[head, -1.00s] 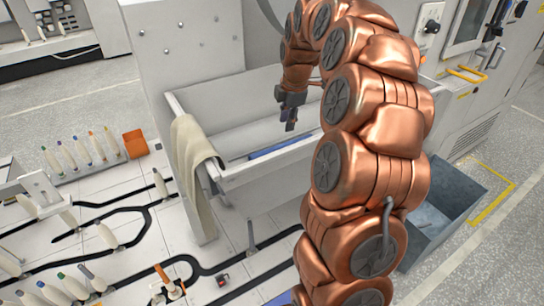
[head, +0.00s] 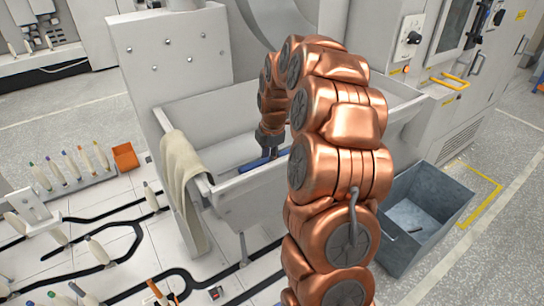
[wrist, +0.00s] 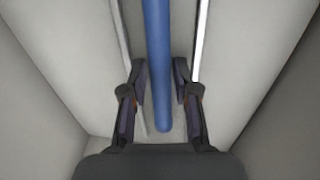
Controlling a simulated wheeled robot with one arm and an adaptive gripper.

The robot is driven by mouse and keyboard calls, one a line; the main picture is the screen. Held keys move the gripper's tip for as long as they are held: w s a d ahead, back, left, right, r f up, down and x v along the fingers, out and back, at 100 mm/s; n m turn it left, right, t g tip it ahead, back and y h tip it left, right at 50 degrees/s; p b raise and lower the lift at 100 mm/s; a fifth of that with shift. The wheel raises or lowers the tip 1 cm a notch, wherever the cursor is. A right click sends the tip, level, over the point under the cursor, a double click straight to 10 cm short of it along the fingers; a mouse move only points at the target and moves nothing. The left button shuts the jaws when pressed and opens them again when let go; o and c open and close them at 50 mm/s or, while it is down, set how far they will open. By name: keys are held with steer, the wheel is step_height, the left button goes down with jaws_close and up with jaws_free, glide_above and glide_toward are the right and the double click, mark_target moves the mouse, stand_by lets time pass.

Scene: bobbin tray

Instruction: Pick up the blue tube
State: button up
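The blue tube (head: 262,160) lies in the white trough (head: 205,103) of the machine, partly hidden by my arm in the head view. In the wrist view the blue tube (wrist: 158,60) runs lengthwise down the picture, and its near end lies between my two fingers. My gripper (head: 270,153) is down inside the trough over the tube. In the wrist view my gripper (wrist: 161,75) is open, with a finger on each side of the tube and a gap on both sides.
A beige cloth (head: 182,165) hangs over the trough's left end. A grey open bin (head: 425,205) stands on the floor at the right. An orange box (head: 125,157) and several bobbins stand at the left. The trough's sloping walls (wrist: 255,60) rise close on both sides of my gripper.

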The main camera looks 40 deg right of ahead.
steer(key=shift+f, duration=0.2)
jaws_close()
step_height(320, 180, up, 18)
steer(key=b, duration=0.4)
stand_by(0.6)
